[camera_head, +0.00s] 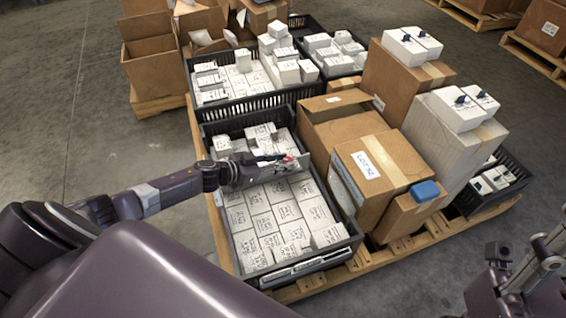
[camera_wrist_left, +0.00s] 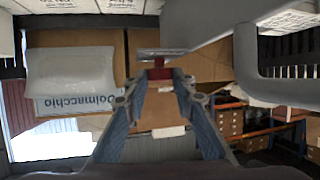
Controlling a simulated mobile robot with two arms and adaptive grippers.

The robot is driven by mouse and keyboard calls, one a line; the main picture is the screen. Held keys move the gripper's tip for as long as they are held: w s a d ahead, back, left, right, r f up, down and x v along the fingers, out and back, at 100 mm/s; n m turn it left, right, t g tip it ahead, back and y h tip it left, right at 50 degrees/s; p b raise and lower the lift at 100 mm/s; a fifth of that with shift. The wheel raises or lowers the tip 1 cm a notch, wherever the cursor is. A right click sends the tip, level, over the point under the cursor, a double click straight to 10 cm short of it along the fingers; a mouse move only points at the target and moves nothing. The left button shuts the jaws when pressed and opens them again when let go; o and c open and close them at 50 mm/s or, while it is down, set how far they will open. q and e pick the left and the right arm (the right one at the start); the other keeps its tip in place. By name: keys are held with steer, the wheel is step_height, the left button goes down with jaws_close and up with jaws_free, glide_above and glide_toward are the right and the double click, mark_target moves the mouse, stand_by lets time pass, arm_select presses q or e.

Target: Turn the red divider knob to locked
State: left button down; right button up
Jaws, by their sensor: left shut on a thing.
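The red divider knob (camera_wrist_left: 158,74) sits between the fingertips of my left gripper (camera_wrist_left: 160,82) in the left wrist view. The gripper is shut on it, and the fingers hide part of it. In the head view my left gripper (camera_head: 280,160) reaches into the near black crate (camera_head: 352,240), with a speck of red at its tips. The grey divider (camera_head: 303,160) stands across the crate beside the fingertips. The knob's locked or unlocked marking cannot be read. My right gripper (camera_head: 520,268) shows partly at the lower right, away from the crate; its opening is unclear.
White boxes (camera_head: 285,212) fill the crate on both sides of the divider. Brown cartons (camera_head: 380,165) stand close on its right, one with a blue item (camera_head: 425,191) on top. Open floor (camera_head: 70,100) lies to the left.

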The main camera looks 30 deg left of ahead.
arm_select(q)
steer(key=shift+w+a+m+g+h, duration=0.15)
steer(key=shift+m+g+h, duration=0.15)
steer(key=shift+m+h, duration=0.2)
steer(key=c, duration=1.6)
jaws_free()
steer(key=v, duration=1.2)
